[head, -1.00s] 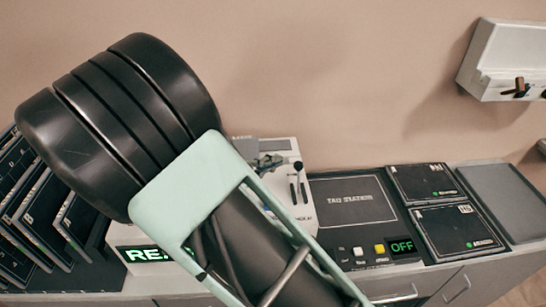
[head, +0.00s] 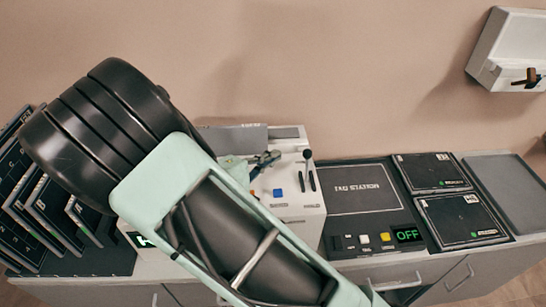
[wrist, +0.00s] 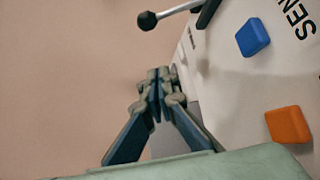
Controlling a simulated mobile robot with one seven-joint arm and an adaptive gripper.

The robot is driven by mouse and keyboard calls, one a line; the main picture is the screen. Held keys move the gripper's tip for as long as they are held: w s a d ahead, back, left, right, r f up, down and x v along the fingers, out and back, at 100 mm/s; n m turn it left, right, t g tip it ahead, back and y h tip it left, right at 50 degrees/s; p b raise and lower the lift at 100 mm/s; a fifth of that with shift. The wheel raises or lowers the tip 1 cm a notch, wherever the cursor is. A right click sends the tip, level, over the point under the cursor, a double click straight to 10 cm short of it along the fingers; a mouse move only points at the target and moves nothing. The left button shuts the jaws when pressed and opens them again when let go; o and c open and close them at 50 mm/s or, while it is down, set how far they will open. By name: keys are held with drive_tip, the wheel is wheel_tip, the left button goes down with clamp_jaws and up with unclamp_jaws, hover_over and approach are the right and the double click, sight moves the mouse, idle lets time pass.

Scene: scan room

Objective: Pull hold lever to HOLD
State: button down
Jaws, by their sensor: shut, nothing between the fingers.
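The hold lever, a thin metal rod with a black ball knob (head: 307,155), stands up from a slot on the sloped top of the white machine (head: 305,204). In the wrist view the lever's ball (wrist: 147,20) is at the top, with its rod running to the upper right. My gripper (wrist: 158,76) is shut and empty, its fingertips below the ball in that picture and apart from it. In the head view my gripper (head: 274,156) is just left of the lever, partly hidden behind my arm. The lever's position label cannot be read.
A blue button (head: 278,192) is on the machine's face; an orange button (wrist: 288,125) shows near my gripper in the wrist view. To the right lie the tag station (head: 362,200), its OFF display (head: 407,234) and two black cassettes. More cassettes (head: 45,215) stand in a rack at left.

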sight(307, 166)
drive_tip(key=p+x, duration=0.1)
drive_tip(key=x, duration=0.6)
drive_tip(key=shift+d+r, duration=0.15)
drive_tip(key=shift+d, duration=0.05)
drive_tip(key=shift+s+d+r+p, duration=0.2)
drive_tip(key=shift+s+p, duration=0.15)
drive_tip(key=shift+s, duration=0.25)
drive_tip(key=shift+s+d+r+p, duration=0.2)
drive_tip(key=shift+s+p, duration=0.15)
drive_tip(key=shift+s, duration=0.25)
drive_tip(key=shift+s+d, duration=0.3)
drive_tip(key=shift+s, duration=0.2)
drive_tip(key=shift+s+b, duration=0.1)
drive_tip(key=shift+b, duration=0.55)
